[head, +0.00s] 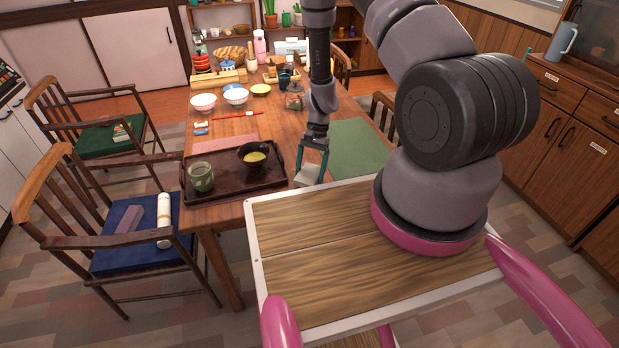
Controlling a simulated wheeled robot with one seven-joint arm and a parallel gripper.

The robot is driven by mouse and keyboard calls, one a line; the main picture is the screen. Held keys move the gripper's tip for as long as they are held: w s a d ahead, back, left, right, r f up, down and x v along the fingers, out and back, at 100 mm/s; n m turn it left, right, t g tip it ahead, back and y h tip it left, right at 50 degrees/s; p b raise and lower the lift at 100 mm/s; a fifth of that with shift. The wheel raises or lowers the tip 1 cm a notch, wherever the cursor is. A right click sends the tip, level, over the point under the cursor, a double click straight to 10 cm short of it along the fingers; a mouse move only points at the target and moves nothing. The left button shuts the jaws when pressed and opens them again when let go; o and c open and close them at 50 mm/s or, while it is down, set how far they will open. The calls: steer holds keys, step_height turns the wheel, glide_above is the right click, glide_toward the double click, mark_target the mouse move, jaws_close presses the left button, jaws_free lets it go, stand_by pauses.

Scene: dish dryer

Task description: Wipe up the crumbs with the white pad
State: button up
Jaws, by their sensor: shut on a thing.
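My gripper (312,160) points down over the near edge of the wooden table (226,218), between the dark tray and the green mat. It is shut on the white pad (308,178), a small pale block below the fingers. I cannot tell whether the pad touches the tabletop. I cannot make out any crumbs; they may be too small or hidden by the gripper and arm.
The dark tray (228,189) holds a green cup (201,177) and a dark bowl (254,155), close left of my gripper. The green mat (358,148) is bare. Bowls and a glass jar (295,97) stand farther back. Chairs flank the table.

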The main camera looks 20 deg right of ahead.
mark_target(311, 172)
steer(key=shift+s+r, duration=0.1)
steer(key=shift+r, duration=2.85)
steer(key=shift+d, duration=0.1)
